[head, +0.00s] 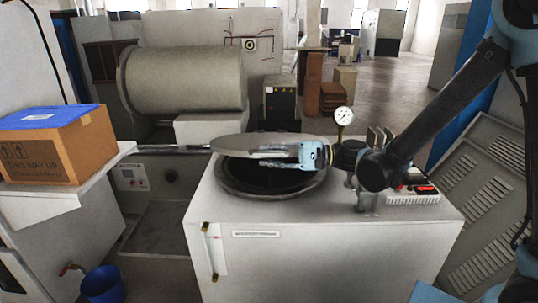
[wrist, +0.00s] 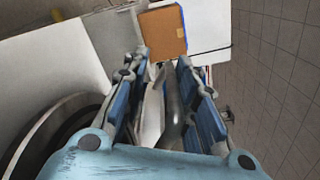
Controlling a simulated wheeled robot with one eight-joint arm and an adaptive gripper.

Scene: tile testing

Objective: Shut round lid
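The round grey lid (head: 235,143) is tilted at a shallow angle above the round dark opening (head: 255,180) in the top of a white cabinet (head: 330,235). A gap shows between the lid and the opening's rim at the front. My gripper (head: 256,159) reaches in from the right at the lid's near side, over the opening. In the wrist view my gripper (wrist: 163,60) has its fingers spread apart. A grey curved edge, apparently the lid (wrist: 174,115), lies between them; I cannot tell whether a finger touches it. The opening's rim (wrist: 45,130) shows at lower left.
A pressure gauge (head: 343,116) stands upright behind my arm. A small control box (head: 412,193) sits at the cabinet's right. A cardboard box (head: 60,150) with a blue top rests on a white shelf at left. A blue bucket (head: 102,284) stands on the floor.

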